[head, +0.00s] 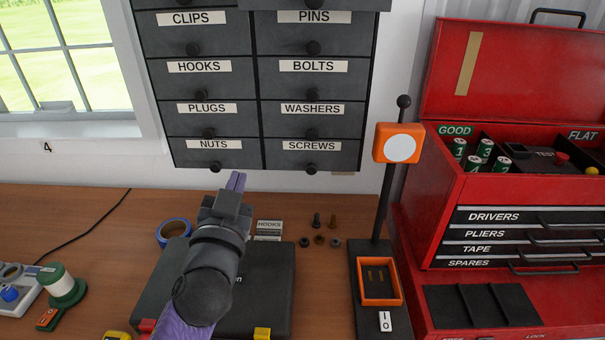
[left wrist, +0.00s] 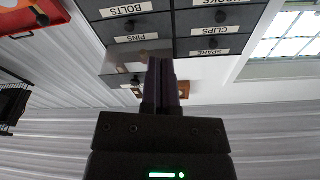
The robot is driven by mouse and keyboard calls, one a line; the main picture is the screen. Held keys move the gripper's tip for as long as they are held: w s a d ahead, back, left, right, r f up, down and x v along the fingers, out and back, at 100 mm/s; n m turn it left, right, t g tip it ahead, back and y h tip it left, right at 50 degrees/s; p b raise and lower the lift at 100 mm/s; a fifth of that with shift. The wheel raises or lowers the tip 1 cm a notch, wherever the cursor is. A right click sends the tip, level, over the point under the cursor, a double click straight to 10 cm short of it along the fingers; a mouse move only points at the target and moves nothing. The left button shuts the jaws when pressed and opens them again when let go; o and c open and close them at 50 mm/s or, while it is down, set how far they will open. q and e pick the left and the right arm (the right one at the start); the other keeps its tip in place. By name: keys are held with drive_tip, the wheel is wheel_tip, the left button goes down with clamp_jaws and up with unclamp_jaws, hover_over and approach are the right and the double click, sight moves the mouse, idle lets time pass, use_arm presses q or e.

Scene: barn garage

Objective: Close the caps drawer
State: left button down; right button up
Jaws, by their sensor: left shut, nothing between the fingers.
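A dark grey wall cabinet of small labelled drawers (head: 262,95) hangs above the bench. At its top right, above PINS, one drawer (head: 310,4) sticks out past the others. Its label is cut off by the frame edge, so I cannot read CAPS. In the left wrist view, upside down, a drawer (left wrist: 130,62) juts out beside PINS, partly behind my fingers. My left gripper (head: 236,182) is shut and empty, just below the NUTS and SCREWS drawers in the head view; its fingers (left wrist: 160,68) point toward the cabinet. My right gripper is not in view.
A red toolbox (head: 449,210) with its lid up stands at right. A black post with an orange head (head: 398,143) stands before it. A black case (head: 265,290) lies under my left arm. Blue tape (head: 173,231) and a green spool (head: 64,287) lie at left.

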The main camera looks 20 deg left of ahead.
sight(303, 1)
use_arm(q)
drive_tip(key=s+d+r+m+g+h, duration=0.1)
drive_tip(key=d+r+m+g+h, duration=0.3)
drive_tip(key=r+m+h, duration=0.9)
drive_tip(key=s+d+r+m+g+h, duration=0.1)
drive_tip(key=d+r+m+h, duration=0.4)
drive_tip(key=r+m+h, duration=0.7)
drive_tip(key=w+a+f+n+t+y+p, duration=0.1)
drive_tip(key=w+a+n+y, duration=0.15)
drive_tip(key=a+y, duration=0.65)
drive_tip(key=w+d+p, duration=0.1)
drive_tip(key=w+d, duration=0.1)
drive_tip(key=w, duration=0.2)
drive_tip(key=w+d+y+p, duration=0.1)
drive_tip(key=w+d+p, duration=0.1)
drive_tip(key=w, duration=0.2)
drive_tip(key=w+d+m+y+p, duration=0.1)
drive_tip(key=w+d, duration=0.1)
drive_tip(key=w, duration=0.2)
drive_tip(key=shift+w+f+p, duration=0.15)
drive_tip(key=shift+w+p, duration=0.15)
